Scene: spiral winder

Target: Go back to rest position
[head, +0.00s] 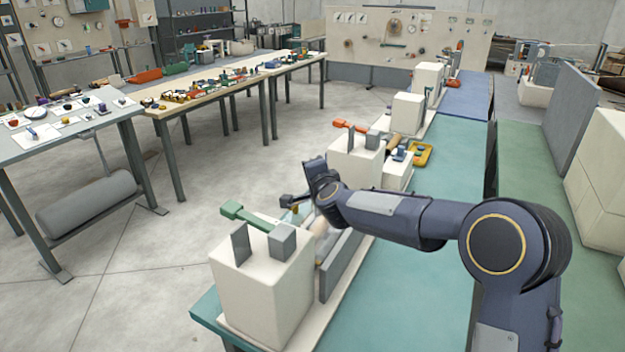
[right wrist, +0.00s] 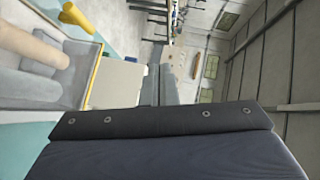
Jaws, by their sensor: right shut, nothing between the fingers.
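My right arm comes in from the right and reaches across the teal bench (head: 430,210). My right gripper (head: 290,201) is shut and empty, above the spiral winder between its two cream blocks. The near cream block (head: 262,285) carries a green handle (head: 250,218) and grey uprights. The far cream block (head: 352,162) has a red handle (head: 350,126). My wrist hides part of the winder between them. My left gripper is not in view.
A grey panel (head: 340,265) stands along the winder beneath my forearm. A yellow tray (head: 421,154) and further cream blocks (head: 407,112) stand farther along the bench. Tables with small parts (head: 215,85) stand at the left. The floor between (head: 170,260) is clear.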

